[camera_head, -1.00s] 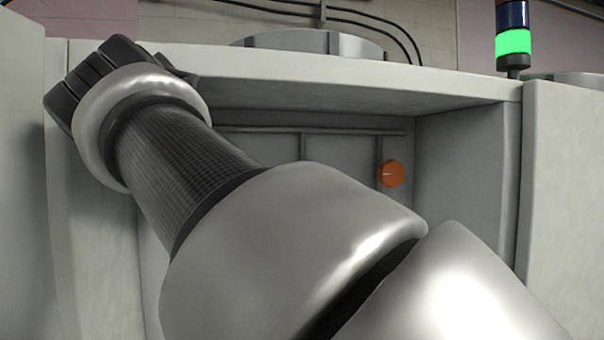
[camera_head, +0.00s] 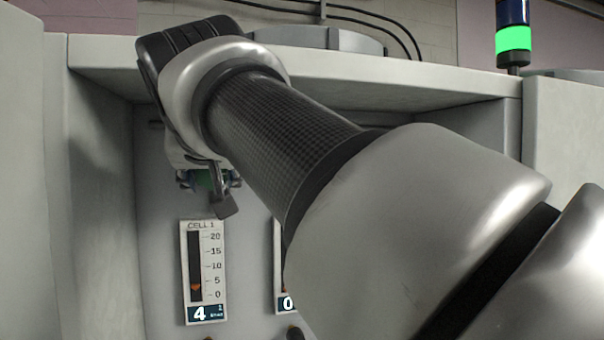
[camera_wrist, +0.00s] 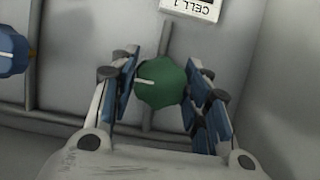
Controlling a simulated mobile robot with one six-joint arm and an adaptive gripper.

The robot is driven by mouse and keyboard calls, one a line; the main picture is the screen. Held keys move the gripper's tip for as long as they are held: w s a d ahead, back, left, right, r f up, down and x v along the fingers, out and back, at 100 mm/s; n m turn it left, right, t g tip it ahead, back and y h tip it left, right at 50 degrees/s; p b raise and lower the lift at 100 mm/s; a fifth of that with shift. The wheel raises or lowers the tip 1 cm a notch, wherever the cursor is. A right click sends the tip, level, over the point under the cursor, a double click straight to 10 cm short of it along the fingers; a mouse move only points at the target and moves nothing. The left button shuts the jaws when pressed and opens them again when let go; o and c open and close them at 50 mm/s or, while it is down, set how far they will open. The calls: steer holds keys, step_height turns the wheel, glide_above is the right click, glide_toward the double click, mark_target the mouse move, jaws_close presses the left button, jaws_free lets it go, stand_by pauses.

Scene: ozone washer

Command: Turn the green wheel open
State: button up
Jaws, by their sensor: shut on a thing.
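The green wheel (camera_wrist: 162,84) is a round knob with a white pointer line, mounted on a vertical pipe on the grey panel. In the wrist view the pointer lies roughly sideways, aimed left. My gripper (camera_wrist: 160,92) has its blue-padded fingers on both sides of the wheel, shut on it. In the head view my gripper (camera_head: 210,190) is above the CELL 1 gauge (camera_head: 203,270), and only a little green shows between the fingers. The gauge has an orange marker low on its scale and reads 4.
A blue knob (camera_wrist: 12,50) sits on another pipe at the left of the wrist view. A second gauge (camera_head: 284,302) is mostly behind my arm. Recess walls stand close on the left (camera_head: 100,150) and right (camera_head: 500,140). A signal tower (camera_head: 513,38) glows green.

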steer(key=shift+f, duration=0.2)
steer(key=o, duration=1.1)
steer(key=shift+r, duration=0.1)
steer(key=shift+c, duration=0.2)
